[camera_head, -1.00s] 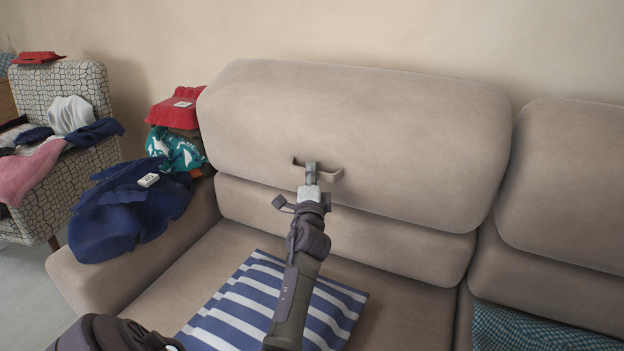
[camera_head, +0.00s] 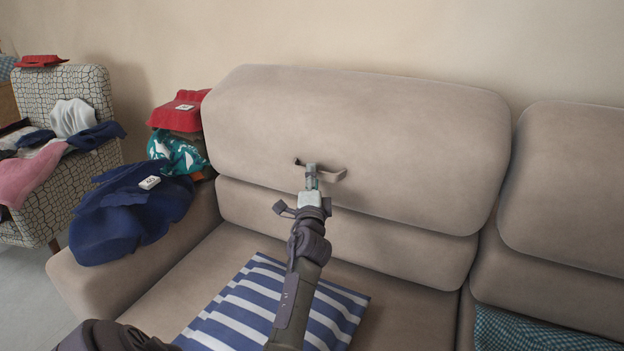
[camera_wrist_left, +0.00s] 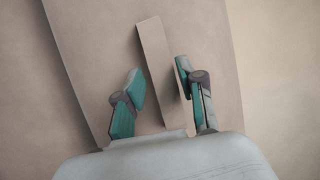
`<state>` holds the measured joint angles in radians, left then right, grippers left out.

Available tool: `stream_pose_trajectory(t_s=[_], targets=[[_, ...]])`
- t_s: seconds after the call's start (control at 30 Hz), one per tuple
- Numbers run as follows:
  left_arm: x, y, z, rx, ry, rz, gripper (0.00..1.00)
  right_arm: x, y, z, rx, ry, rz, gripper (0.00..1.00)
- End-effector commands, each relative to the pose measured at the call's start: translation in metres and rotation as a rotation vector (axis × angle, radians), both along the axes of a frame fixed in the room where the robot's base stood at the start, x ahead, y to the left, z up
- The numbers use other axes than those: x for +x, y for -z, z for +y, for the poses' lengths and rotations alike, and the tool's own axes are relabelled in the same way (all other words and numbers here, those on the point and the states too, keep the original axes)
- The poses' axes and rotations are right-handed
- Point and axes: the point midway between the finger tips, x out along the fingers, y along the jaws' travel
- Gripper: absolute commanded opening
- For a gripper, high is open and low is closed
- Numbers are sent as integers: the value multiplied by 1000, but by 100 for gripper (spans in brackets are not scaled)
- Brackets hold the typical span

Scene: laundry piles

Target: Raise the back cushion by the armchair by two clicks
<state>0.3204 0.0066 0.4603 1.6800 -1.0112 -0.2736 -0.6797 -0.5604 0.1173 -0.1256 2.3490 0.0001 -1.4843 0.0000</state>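The back cushion (camera_head: 400,140) nearest the armchair is beige and stands above a lower back section (camera_head: 370,228) of the sofa. A beige strap loop (camera_head: 333,174) is on its front, left of the middle. My left gripper (camera_head: 311,176) is at the strap. In the left wrist view the strap (camera_wrist_left: 156,65) runs between the two green-padded fingers (camera_wrist_left: 164,88), with visible gaps beside it, so the gripper is open around it. The patterned armchair (camera_head: 85,87) stands at the left. My right gripper is out of view.
Navy clothes (camera_head: 125,218) with a white tag lie on the sofa arm, beside teal (camera_head: 178,153) and red (camera_head: 180,113) items. A striped blue-white cloth (camera_head: 240,303) lies on the seat under my arm. Another back cushion (camera_head: 570,185) is close on the right.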

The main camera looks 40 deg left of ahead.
Motion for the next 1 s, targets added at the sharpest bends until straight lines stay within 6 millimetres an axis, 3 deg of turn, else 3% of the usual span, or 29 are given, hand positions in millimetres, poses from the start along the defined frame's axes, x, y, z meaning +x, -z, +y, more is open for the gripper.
stream_pose_trajectory(t_s=[0.5, 1.0], targets=[[-52, 17, -45, -3, -1, 3, 39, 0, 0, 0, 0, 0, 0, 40], [-55, 17, -47, -1, -1, 3, 39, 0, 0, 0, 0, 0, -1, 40]])
